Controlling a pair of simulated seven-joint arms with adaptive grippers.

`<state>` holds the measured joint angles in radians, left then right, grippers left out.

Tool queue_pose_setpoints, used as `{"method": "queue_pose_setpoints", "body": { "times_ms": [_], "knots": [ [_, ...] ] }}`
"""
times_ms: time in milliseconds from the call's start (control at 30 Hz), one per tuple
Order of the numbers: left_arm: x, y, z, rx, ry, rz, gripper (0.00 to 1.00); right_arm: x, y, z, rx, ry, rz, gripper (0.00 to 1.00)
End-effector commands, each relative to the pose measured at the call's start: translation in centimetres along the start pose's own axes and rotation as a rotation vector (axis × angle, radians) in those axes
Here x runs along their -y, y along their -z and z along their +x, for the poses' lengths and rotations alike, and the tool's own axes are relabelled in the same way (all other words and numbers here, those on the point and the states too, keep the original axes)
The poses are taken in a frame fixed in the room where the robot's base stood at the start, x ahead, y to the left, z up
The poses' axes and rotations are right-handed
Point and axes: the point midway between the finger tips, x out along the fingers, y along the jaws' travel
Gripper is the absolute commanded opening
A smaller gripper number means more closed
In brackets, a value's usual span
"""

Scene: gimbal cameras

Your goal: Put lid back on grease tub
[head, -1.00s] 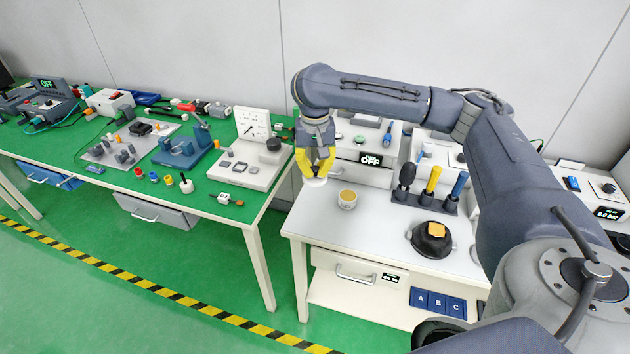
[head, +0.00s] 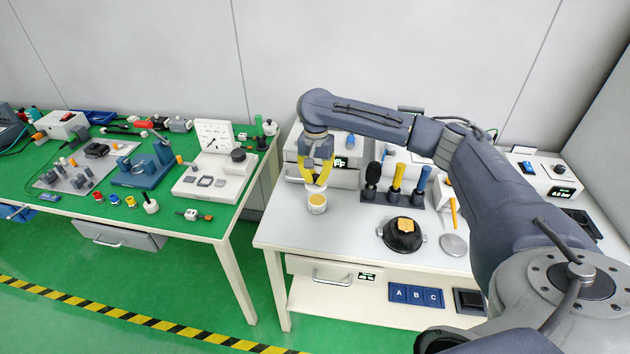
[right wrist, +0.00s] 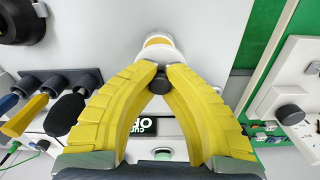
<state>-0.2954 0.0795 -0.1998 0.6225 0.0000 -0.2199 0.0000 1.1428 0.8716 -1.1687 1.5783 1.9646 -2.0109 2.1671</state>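The grease tub (head: 317,204) is a small white round tub with yellowish grease showing in its top. It stands on the white table near its left end. My right gripper (head: 317,186) is just above and behind the tub, its yellow fingers pointing down. In the right wrist view the fingertips (right wrist: 159,84) are shut on the dark knob of the white lid (right wrist: 166,53). The lid overlaps part of the tub (right wrist: 158,41) there, and some grease still shows beyond it. I cannot tell whether lid and rim touch. My left gripper is not in view.
A black bowl (head: 402,238) with a yellow block and a grey disc (head: 453,245) lie to the right. A dark rack (head: 393,197) with coloured handles stands behind. A white box with a display (head: 340,163) is behind the gripper. The table's front left is clear.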

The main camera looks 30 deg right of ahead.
Motion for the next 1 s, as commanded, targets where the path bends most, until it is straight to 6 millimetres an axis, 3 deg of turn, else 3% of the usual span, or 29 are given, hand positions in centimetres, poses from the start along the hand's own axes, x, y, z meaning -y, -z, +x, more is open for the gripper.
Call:
{"method": "queue_pose_setpoints", "body": {
  "times_ms": [233, 1000],
  "knots": [
    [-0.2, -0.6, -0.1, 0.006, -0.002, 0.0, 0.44, 0.1, 0.6, 0.7, 0.0, -0.002, 0.04, 0.0],
    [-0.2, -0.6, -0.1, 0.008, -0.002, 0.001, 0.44, 0.0, 0.5, 6.0, 0.001, -0.002, 0.04, 0.0]
  ]
}}
